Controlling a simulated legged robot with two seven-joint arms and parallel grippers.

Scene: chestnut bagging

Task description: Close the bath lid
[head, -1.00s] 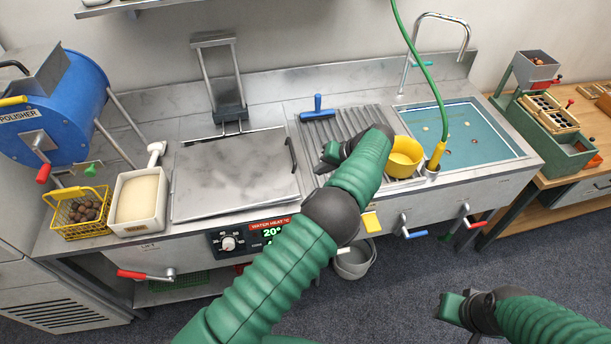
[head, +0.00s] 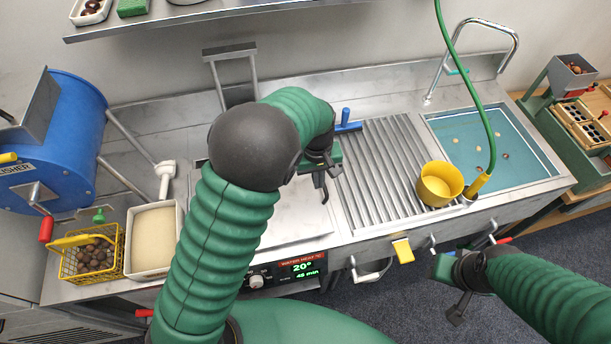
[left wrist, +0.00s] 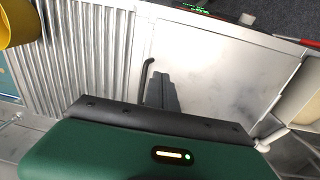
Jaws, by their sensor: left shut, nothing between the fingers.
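The bath lid (head: 287,223) is a flat steel plate lying level over the bath in the counter; my left arm hides much of it in the head view. It also shows flat in the left wrist view (left wrist: 215,70), with its dark handle (left wrist: 147,68) along one edge. My left gripper (head: 320,183) is shut and empty, over the lid's right edge by the handle. Whether it touches the lid is unclear. My right gripper (head: 457,305) hangs in front of the counter, away from the lid; its jaw opening is unclear.
A steel bracket (head: 232,72) stands behind the lid. To the right are a ribbed drainer (head: 378,165), a yellow cup (head: 438,185) and a water basin (head: 487,140). To the left are a white tub (head: 180,235) and a yellow basket of chestnuts (head: 62,262).

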